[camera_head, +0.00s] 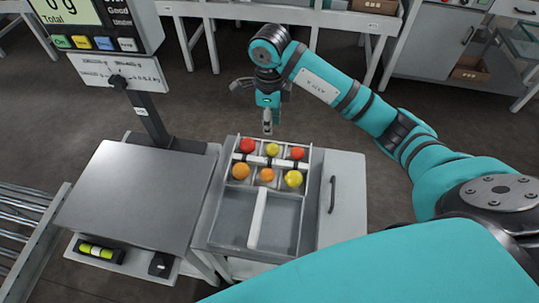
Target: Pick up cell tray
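The cell tray (280,186) is a pale divided tray in the middle of the camera_head view. Its cells hold several round tomatoes in red, orange and yellow, in two rows. It sits in the far part of a grey open-topped holder (228,215) with a white bar down its near part. My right gripper (267,128) points down at the tray's far edge, close to the middle of that side. Its fingers are seen edge-on, so their opening is unclear, as is any contact with the tray. My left gripper is out of view.
A weighing scale with a flat metal plate (140,195) and a display post (145,115) stands just left of the holder. A white cabinet top with a dark handle (332,195) is at right. A roller conveyor (25,225) is far left. White benches stand behind, across open floor.

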